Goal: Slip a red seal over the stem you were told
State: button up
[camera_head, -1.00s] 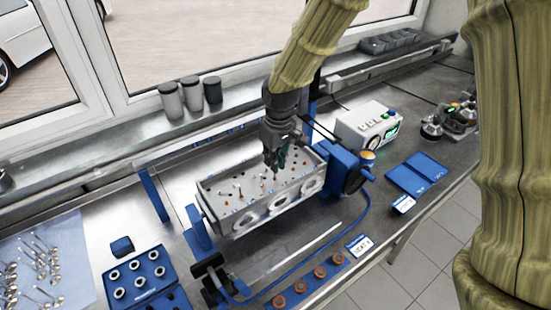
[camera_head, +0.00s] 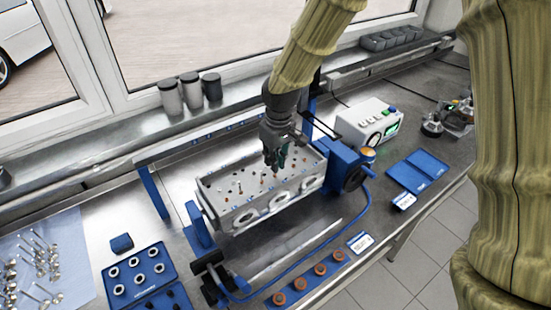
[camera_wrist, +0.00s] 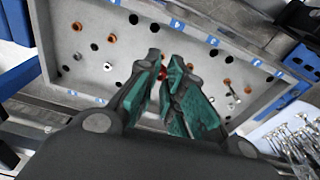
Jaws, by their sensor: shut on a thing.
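My gripper (camera_head: 274,166) points down over the top of the grey cylinder head (camera_head: 255,205), right of its middle. In the wrist view its green-padded fingers (camera_wrist: 163,72) are shut on a small red seal (camera_wrist: 163,72), which shows only as a bit of red between the tips. The head's top has dark holes, bare metal stems such as one stem (camera_wrist: 107,66), and several orange-red seals, one of them at the upper left (camera_wrist: 77,26). The fingers hide what lies right under the held seal, so I cannot tell whether it touches a stem.
A row of orange-brown rings (camera_head: 320,269) sits on a blue strip at the front. A blue tray (camera_head: 140,276) of metal rings and a cloth (camera_head: 70,240) with valves are at left. A blue fixture (camera_head: 345,165) and a white box (camera_head: 365,122) stand at right.

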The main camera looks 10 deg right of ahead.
jog(key=o, duration=0.7)
jog(key=shift+r, duration=0.1)
notch_tip(320, 180, up, 12)
jog(key=s, duration=0.1)
jog(key=shift+d, duration=0.35)
